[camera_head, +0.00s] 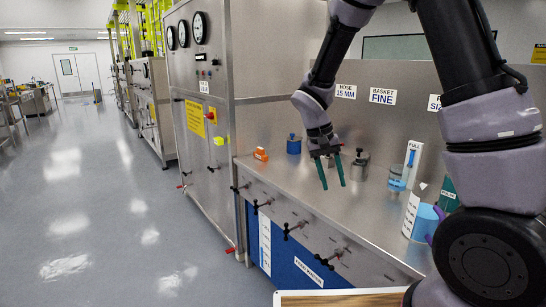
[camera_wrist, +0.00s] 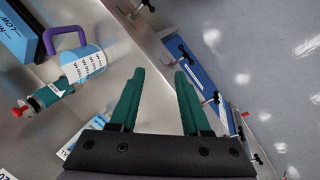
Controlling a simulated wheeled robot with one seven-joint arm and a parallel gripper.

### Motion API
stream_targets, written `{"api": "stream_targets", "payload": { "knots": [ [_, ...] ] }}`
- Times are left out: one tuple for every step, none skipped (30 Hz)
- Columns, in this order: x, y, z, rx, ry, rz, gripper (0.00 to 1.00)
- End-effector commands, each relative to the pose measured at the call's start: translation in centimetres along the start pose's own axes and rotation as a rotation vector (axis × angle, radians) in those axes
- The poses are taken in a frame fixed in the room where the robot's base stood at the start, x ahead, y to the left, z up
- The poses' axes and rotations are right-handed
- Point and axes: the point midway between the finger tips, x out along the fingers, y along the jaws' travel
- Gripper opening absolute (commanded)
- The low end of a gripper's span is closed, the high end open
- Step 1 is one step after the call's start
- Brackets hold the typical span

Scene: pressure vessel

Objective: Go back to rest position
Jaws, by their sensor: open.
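My gripper (camera_head: 331,174) is held in the air over the front part of the steel bench (camera_head: 300,185) in the head view. Its two green fingers are spread apart with nothing between them. In the wrist view the open fingers (camera_wrist: 158,85) point toward the bench's front edge and the floor. My arm comes in from the upper right and bends down to the gripper. The gripper looks apart from the objects on the bench.
The bench holds an orange item (camera_head: 261,154), a blue container (camera_head: 294,145), metal weights (camera_head: 360,163), a beaker (camera_head: 397,180) and a blue-labelled jug (camera_head: 420,220). A gauge cabinet (camera_head: 205,100) stands left. Black valve handles (camera_head: 293,229) stick out in front. The grey floor (camera_head: 90,200) at left is clear.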

Motion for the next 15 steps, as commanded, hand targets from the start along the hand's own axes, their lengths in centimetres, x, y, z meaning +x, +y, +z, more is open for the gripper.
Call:
{"api": "stream_targets", "payload": {
  "knots": [
    [-1.8,1.4,0.2,0.026,0.009,-0.056,0.47],
    [-2.8,2.2,0.3,0.038,0.013,-0.088,0.47],
    [-3.9,3.1,0.6,0.053,0.021,-0.128,0.47],
    [-4.8,3.9,0.9,0.063,0.029,-0.158,0.47],
    [-5.7,4.6,1.1,0.074,0.037,-0.188,0.47],
    [-6.8,5.6,1.6,0.088,0.05,-0.225,0.47],
    [-7.6,6.3,1.9,0.098,0.061,-0.253,0.47],
    [-8.4,7.1,2.2,0.107,0.073,-0.28,0.47],
    [-9.5,8.0,2.7,0.12,0.091,-0.316,0.47],
    [-10.2,8.7,3.2,0.13,0.105,-0.342,0.47],
    [-11.0,9.4,3.6,0.138,0.122,-0.366,0.47],
    [-11.9,10.3,4.2,0.151,0.144,-0.398,0.47],
    [-12.6,11.0,4.7,0.159,0.162,-0.422,0.47],
    [-13.2,11.6,5.2,0.167,0.183,-0.443,0.47],
    [-14.1,12.5,5.9,0.178,0.209,-0.471,0.47]
  ]
}}
